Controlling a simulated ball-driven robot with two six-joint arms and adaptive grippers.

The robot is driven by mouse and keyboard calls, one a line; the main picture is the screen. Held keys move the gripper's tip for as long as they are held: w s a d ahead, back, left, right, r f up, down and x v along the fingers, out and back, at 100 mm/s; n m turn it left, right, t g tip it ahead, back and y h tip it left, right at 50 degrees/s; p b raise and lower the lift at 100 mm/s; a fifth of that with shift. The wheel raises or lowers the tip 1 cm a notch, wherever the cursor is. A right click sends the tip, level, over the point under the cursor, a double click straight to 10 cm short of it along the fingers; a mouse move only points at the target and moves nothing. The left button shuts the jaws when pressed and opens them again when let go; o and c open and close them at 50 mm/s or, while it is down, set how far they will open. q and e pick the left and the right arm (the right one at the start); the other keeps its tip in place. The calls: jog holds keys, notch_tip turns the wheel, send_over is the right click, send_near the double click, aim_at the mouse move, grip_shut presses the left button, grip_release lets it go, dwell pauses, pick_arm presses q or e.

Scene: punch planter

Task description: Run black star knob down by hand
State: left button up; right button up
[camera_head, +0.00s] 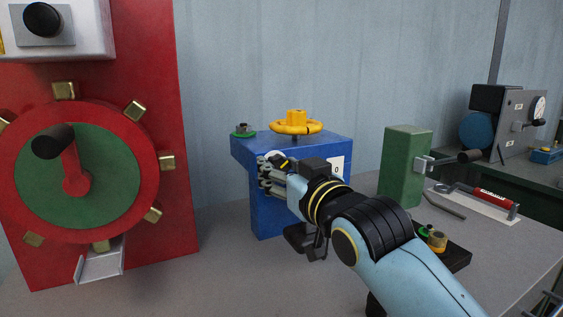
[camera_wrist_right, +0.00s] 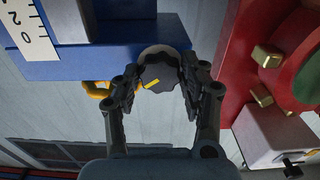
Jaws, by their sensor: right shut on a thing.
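The black star knob (camera_wrist_right: 158,76), with a yellow mark on its face, sits on the front of the blue block (camera_head: 262,212). My right gripper (camera_wrist_right: 161,68) has its fingers on either side of the knob and is shut on it. In the head view my right gripper (camera_head: 273,176) is at the block's front, partly covering the knob. The blue block also shows upside down in the wrist view (camera_wrist_right: 90,70). My left gripper is in neither view.
A yellow handwheel (camera_head: 297,124) tops the block, with a small green-based part (camera_head: 243,131) beside it. A red panel with a crank wheel (camera_head: 75,185) stands left. A green block (camera_head: 404,165) and a red-handled tool (camera_head: 484,195) are right.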

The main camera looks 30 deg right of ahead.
jog(key=shift+r+m+p, duration=0.1)
jog(key=shift+m+p, duration=0.5)
jog(key=shift+m, duration=0.5)
jog(key=shift+m+p, duration=0.3)
jog(key=shift+m, duration=0.7)
jog(key=o, duration=1.2)
jog(key=shift+s, duration=0.1)
jog(key=s, duration=1.1)
jog(key=shift+s+a, duration=0.35)
jog(key=shift+s, duration=0.05)
